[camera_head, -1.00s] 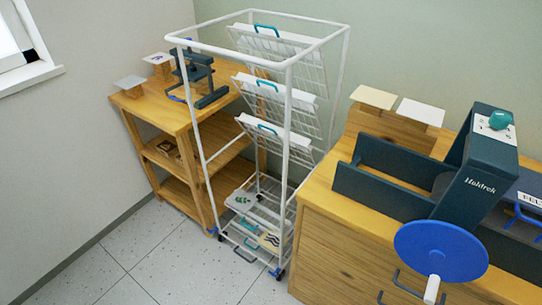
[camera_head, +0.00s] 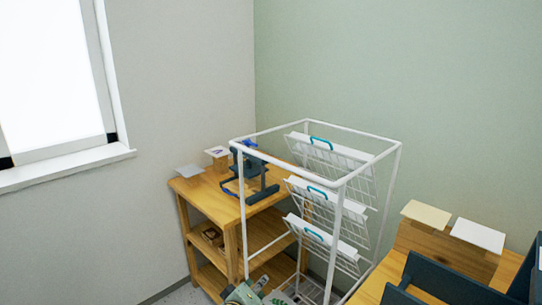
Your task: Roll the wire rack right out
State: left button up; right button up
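The white wire rack (camera_head: 338,225) stands upright in the corner, between the wooden shelf unit and the wooden cabinet. Its tall open frame holds three tilted wire trays with teal handles: a top tray (camera_head: 335,158), a middle tray (camera_head: 325,200) and a lower tray (camera_head: 322,240). Its base and casters are cut off by the bottom edge. A grey-green part, which looks like my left gripper (camera_head: 246,293), shows at the bottom edge in front of the rack's near left post. It is mostly cut off, so its fingers and any contact cannot be told. My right gripper is out of view.
The wooden shelf unit (camera_head: 208,221) stands close on the rack's left, with a dark press (camera_head: 252,176) on top. The wooden cabinet (camera_head: 372,284) is close on its right, carrying a dark machine (camera_head: 440,280). Walls close the corner behind.

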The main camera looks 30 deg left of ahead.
pick_arm(q)
jog(key=w+r+n+t, duration=0.2)
jog(key=r, duration=0.8)
jog(key=w+r+n+t, duration=0.2)
jog(key=r, duration=0.8)
jog(key=n+t+p, duration=0.2)
jog(key=n+t, duration=0.1)
send_near(270, 161)
jog(key=x, duration=0.4)
jog(key=p+x, duration=0.1)
jog(key=x, duration=0.6)
jog(key=shift+f, duration=0.15)
jog(key=shift+c, duration=0.5)
grip_shut()
